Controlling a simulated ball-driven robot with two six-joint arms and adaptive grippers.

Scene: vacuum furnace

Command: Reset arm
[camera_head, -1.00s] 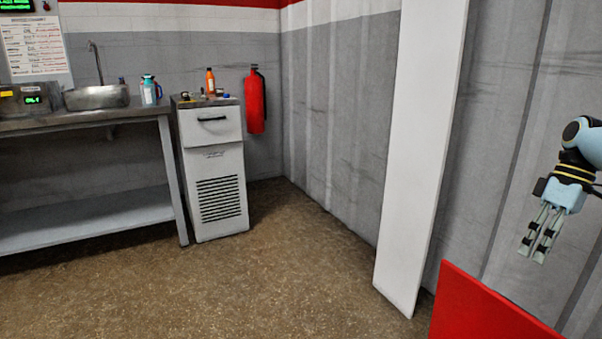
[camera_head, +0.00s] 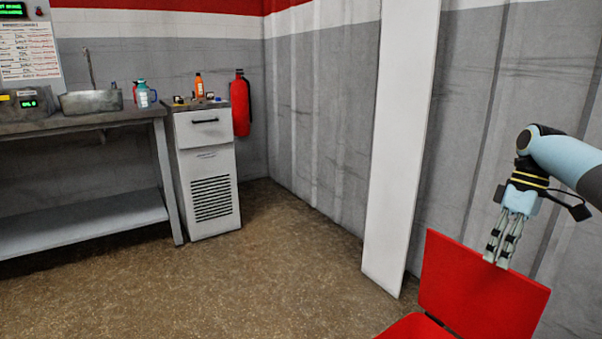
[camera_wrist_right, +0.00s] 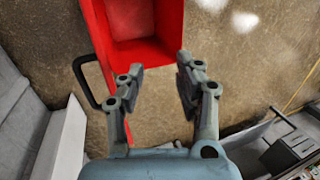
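My right gripper (camera_head: 498,257) hangs pointing down at the right of the head view, in front of the upright red panel of a box. In the right wrist view its two fingers (camera_wrist_right: 160,78) are spread apart with nothing between them, so it is open and empty. My left gripper is in neither view.
A red box (camera_wrist_right: 90,150) with a black handle (camera_wrist_right: 84,88) lies below the gripper; its raised red panel also shows in the head view (camera_head: 470,290). A white pillar (camera_head: 395,150) stands beside it. A bench (camera_head: 85,215), cabinet (camera_head: 210,165) and fire extinguisher (camera_head: 240,105) stand farther back. The middle floor is clear.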

